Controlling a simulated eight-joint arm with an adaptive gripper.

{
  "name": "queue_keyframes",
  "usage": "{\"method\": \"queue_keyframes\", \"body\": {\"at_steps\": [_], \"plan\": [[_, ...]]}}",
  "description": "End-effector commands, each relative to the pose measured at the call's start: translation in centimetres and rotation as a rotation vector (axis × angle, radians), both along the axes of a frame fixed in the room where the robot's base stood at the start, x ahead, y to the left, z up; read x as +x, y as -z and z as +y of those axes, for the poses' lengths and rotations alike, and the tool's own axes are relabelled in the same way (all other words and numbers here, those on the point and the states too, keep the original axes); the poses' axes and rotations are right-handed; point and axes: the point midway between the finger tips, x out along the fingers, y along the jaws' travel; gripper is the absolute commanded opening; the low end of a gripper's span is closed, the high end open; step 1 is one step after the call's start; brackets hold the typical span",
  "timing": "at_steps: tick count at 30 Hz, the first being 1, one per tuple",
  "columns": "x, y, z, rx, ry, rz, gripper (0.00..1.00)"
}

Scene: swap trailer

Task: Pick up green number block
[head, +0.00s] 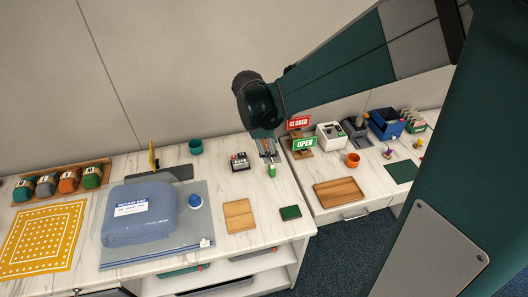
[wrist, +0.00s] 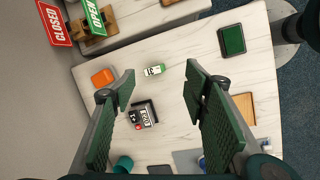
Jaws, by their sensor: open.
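The green number block (head: 271,169) is a small green and white piece on the white marble-look counter. It also shows in the wrist view (wrist: 154,70), lying between the lines of my two fingers and beyond their tips. My gripper (head: 268,155) points down over it with its fingers apart. In the wrist view the gripper (wrist: 160,76) is open and nothing is held. The markings on the block are too small to read, and in the head view the fingers overlap part of it.
A dark device with a white label (head: 239,162) stands just left of the block. A teal cup (head: 196,147), wooden board (head: 239,215) and green pad (head: 290,212) are nearby. An orange cup (head: 352,160) and an OPEN sign (head: 305,143) stand to the right, past the counter edge.

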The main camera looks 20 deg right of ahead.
Motion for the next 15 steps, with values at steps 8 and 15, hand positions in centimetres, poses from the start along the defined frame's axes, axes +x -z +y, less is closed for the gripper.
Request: {"method": "queue_keyframes", "body": {"at_steps": [8, 15], "plan": [[2.5, 3.9, 0.6, -0.060, -0.128, 0.100, 0.45], [4.0, 7.1, 1.0, -0.104, -0.225, 0.183, 0.45]]}}
